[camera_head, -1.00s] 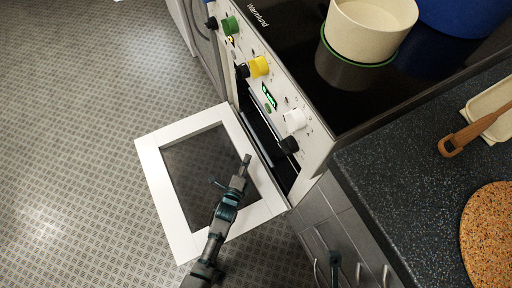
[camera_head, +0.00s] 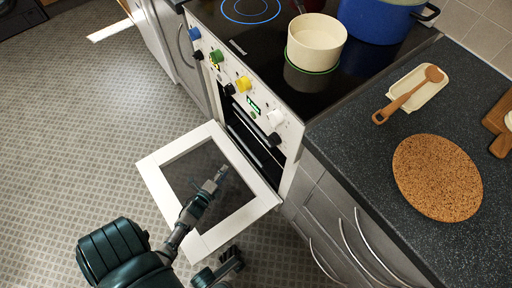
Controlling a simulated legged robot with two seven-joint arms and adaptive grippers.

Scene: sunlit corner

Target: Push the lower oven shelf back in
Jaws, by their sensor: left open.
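The oven (camera_head: 230,80) stands with its white-framed glass door (camera_head: 160,183) folded down over the floor. Inside the dark cavity, shelf edges (camera_head: 250,143) show as thin light bars; I cannot tell how far the lower one sticks out. My left gripper (camera_head: 221,172) is open above the door glass, in front of the cavity and apart from the shelves. A dark part of mine at the bottom (camera_head: 230,262) may be my right gripper; its jaws cannot be made out.
A cream pot (camera_head: 316,45) and a blue pot (camera_head: 378,20) stand on the black hob. The counter at right holds a cork mat (camera_head: 437,177), a tray (camera_head: 420,88) and a wooden spoon (camera_head: 405,95). Drawers with curved handles (camera_head: 350,245) flank the oven. The floor at left is clear.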

